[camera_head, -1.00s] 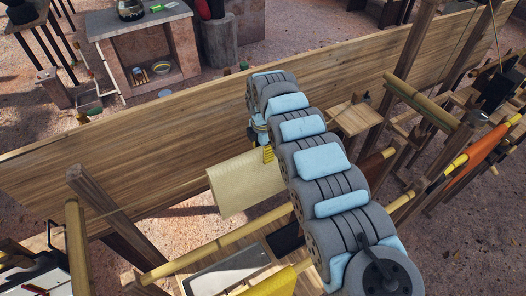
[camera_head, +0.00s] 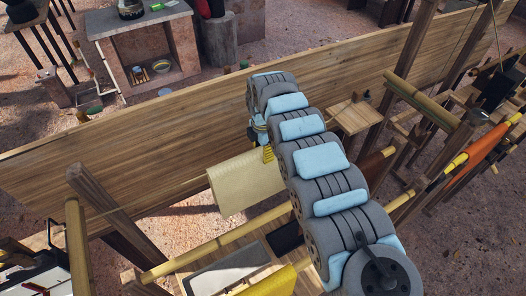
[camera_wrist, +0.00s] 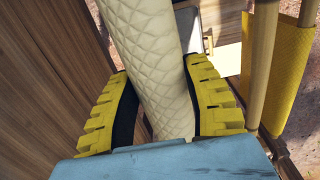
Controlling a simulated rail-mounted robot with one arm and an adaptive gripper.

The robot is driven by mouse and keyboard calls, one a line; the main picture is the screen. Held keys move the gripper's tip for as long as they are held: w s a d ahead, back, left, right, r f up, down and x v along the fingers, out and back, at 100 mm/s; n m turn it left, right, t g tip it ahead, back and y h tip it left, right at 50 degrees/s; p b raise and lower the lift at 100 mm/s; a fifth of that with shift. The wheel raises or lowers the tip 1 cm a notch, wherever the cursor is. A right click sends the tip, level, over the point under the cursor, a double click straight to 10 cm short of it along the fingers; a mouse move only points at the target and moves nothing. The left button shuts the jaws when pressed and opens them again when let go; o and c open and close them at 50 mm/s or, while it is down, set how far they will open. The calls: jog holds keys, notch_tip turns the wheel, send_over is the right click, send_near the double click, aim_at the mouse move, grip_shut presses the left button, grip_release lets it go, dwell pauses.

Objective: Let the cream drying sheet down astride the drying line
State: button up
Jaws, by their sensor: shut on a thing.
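The cream drying sheet (camera_head: 243,184), quilted in a diamond pattern, hangs folded over its top left of my arm in the head view. It also shows in the wrist view (camera_wrist: 152,45), between the yellow pads of my gripper (camera_wrist: 157,75), which is shut on it. In the head view my gripper (camera_head: 267,153) shows only as a bit of yellow, mostly hidden by my arm.
A long wooden board (camera_head: 150,135) stands behind the sheet. A bamboo pole (camera_head: 220,243) crosses in front and below, with a yellow sheet (camera_head: 272,283) near it. A wooden post (camera_head: 115,215) stands left. An orange sheet (camera_head: 475,155) hangs at right.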

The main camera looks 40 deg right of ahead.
jog(key=o, duration=1.3)
jog(key=shift+c, duration=0.2)
jog(key=shift+r, duration=0.15)
